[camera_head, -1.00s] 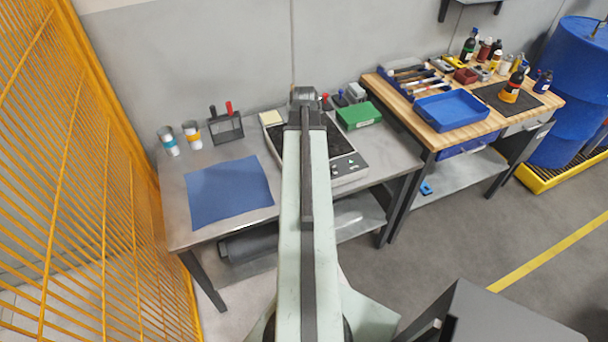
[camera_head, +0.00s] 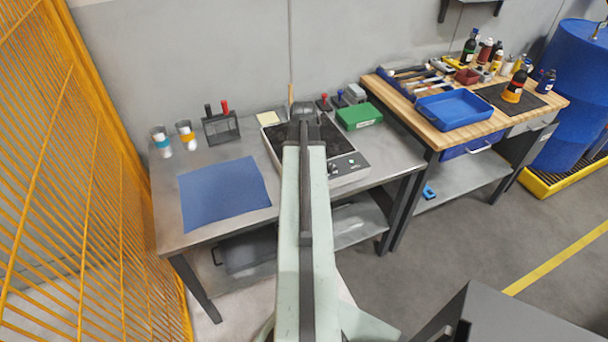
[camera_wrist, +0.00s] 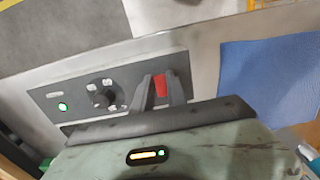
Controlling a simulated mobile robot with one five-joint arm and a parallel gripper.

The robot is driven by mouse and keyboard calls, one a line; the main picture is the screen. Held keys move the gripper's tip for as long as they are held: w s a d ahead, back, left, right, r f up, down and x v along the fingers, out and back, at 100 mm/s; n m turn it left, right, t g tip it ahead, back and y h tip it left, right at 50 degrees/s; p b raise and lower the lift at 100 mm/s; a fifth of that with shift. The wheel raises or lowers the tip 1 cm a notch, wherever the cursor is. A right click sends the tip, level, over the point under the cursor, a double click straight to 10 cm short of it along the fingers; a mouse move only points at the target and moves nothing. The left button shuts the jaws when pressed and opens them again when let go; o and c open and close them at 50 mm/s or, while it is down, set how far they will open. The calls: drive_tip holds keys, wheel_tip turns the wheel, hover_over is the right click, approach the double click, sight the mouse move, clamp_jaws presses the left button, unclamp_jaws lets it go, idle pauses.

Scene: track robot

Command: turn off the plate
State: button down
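The plate (camera_head: 355,165) is a pale flat unit with a dark top, on the grey bench behind my arm. In the wrist view its dark front panel (camera_wrist: 80,92) carries a lit green light (camera_wrist: 63,107), a round black knob (camera_wrist: 103,93) and a red switch (camera_wrist: 159,85). My gripper (camera_wrist: 160,76) is at the panel, its two dark fingers a little apart. The red switch shows between the fingertips; I cannot tell whether they touch it. In the head view my arm hides the fingers and part of the plate.
A blue mat (camera_head: 224,193) lies left of the plate. Two cups, a black holder (camera_head: 221,127) and a green box (camera_head: 358,116) stand on the bench (camera_head: 395,150). A wooden workbench (camera_head: 440,138) is at right, a yellow mesh fence (camera_head: 85,200) at left.

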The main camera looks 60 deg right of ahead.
drive_tip(key=shift+w+d+g+y, duration=0.3)
drive_tip(key=shift+g+y, duration=0.1)
drive_tip(key=shift+g, duration=0.1)
drive_tip(key=shift+w+g, duration=0.1)
drive_tip(key=shift+g, duration=0.2)
drive_tip(key=shift+r+g+y+b, duration=0.1)
drive_tip(key=shift+g+y+b, duration=0.3)
drive_tip(key=shift+y, duration=0.1)
drive_tip(key=shift+a, duration=0.1)
drive_tip(key=c, duration=1.3)
unclamp_jaws()
